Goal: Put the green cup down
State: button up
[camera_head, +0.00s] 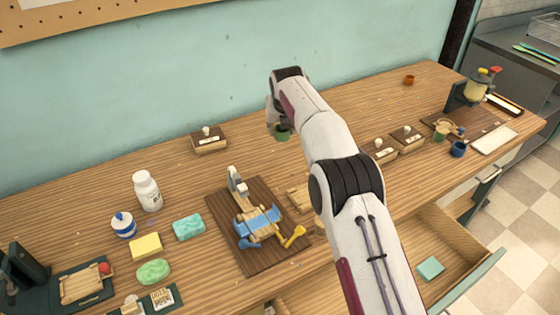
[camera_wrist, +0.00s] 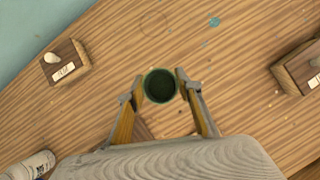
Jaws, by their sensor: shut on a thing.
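The green cup (camera_wrist: 161,85) is between the two fingers of my gripper (camera_wrist: 160,88) in the wrist view, with its round opening facing the camera. My gripper is shut on it, one finger on each side. In the head view the green cup (camera_head: 282,134) shows small beneath my gripper (camera_head: 279,122), over the back middle of the wooden table (camera_head: 250,110). My arm hides part of the table to the right. I cannot tell whether the cup's base touches the table.
A wooden box with a knob (camera_head: 208,140) stands left of the cup; two similar boxes (camera_head: 379,151) stand right. A dark board (camera_head: 268,262) with a blue and wooden device lies in front. A drawer (camera_head: 425,245) is open at the front right. Table around the cup is clear.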

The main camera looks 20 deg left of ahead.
jog(key=shift+a, duration=0.35)
jog(key=shift+r, duration=0.1)
jog(key=shift+f, duration=2.55)
jog(key=shift+f, duration=0.15)
jog(key=shift+f, duration=2.35)
jog(key=shift+f, duration=0.1)
jog(key=o, duration=1)
